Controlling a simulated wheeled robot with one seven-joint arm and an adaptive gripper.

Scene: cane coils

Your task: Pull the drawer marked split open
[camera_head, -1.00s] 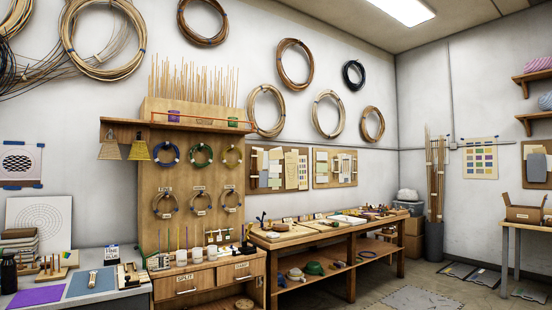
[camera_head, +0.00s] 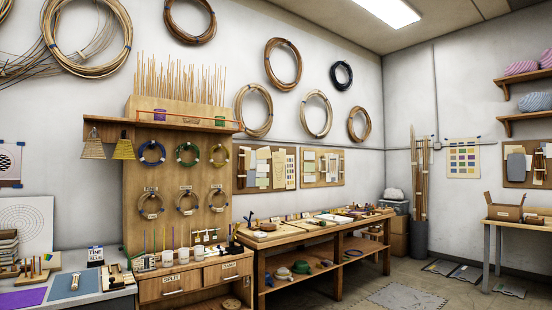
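The drawer marked SPLIT (camera_head: 172,287) is the left of two wooden drawer fronts in the low cabinet under the pegboard. Its white label sits near the top, with a pale handle below it. It looks shut, its front level with the cabinet face. A second labelled drawer (camera_head: 228,270) is beside it on the right, and its label is hard to read. My gripper is not in view.
A counter (camera_head: 110,298) with mats and tools adjoins the cabinet on the left. A long wooden workbench (camera_head: 300,236) stands to the right. Cups and sticks stand on the cabinet top. Open floor (camera_head: 350,298) shows at the lower right, with a grey mat (camera_head: 405,298).

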